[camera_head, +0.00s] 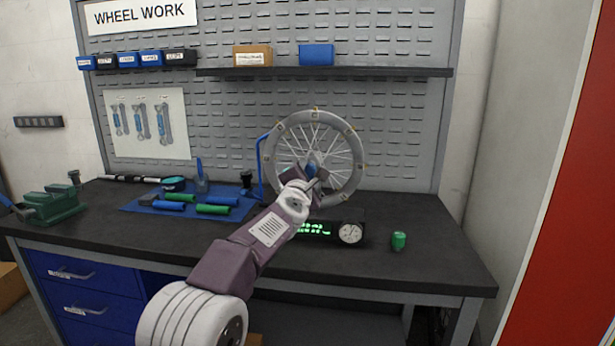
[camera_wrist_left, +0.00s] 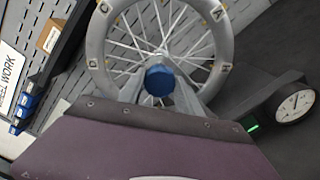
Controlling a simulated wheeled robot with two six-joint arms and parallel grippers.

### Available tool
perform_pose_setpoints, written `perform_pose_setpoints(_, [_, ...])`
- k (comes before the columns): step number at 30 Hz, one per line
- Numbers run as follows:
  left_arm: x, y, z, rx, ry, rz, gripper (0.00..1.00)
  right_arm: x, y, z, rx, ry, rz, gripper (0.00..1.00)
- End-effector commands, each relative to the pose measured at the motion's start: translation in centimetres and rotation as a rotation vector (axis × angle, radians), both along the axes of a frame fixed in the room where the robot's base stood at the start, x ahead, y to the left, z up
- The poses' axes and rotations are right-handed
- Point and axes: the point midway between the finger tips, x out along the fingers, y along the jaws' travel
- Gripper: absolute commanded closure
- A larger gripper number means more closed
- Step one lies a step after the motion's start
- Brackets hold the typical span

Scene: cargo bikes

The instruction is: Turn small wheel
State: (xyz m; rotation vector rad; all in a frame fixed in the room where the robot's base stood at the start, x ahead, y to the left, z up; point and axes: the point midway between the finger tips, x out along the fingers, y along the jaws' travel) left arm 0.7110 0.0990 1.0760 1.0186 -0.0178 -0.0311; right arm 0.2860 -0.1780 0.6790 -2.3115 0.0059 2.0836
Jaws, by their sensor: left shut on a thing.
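The small spoked wheel (camera_head: 352,134) has a grey rim with tan lettered marks and stands upright at the back of the bench. It also fills the upper part of the left wrist view (camera_wrist_left: 97,45). A blue knob (camera_wrist_left: 159,79) sits at its hub, partly showing in the head view. My left gripper (camera_head: 313,178) reaches from the front to the hub and is shut on the blue knob; the arm hides part of the stand below. My right gripper is not in view.
A black unit with a green display (camera_head: 314,229) and a round dial (camera_head: 350,233) stands below the wheel. A green cup-like object (camera_head: 398,240) is at its right. A blue mat (camera_head: 140,204) with tools and a green vise (camera_head: 55,205) lie left.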

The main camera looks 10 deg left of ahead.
Motion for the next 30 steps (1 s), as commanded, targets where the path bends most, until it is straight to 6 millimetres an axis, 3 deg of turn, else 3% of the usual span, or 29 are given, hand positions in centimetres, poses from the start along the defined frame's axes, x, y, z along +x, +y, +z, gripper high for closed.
perform_pose_setpoints(18, [0.01, 0.02, -0.02, -0.038, 0.002, 0.001, 1.0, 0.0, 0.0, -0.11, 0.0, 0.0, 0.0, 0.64])
perform_pose_setpoints(19, [0.01, 0.03, -0.03, -0.038, 0.002, 0.001, 0.54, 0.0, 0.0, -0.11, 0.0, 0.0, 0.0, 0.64])
perform_pose_setpoints(21, [0.01, 0.02, -0.02, -0.038, 0.002, 0.001, 0.37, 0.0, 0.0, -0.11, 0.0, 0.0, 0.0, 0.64])
perform_pose_setpoints(30, [-0.07, 0.01, -0.05, -0.037, 0.001, 0.0, 0.37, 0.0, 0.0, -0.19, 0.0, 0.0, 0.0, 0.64])
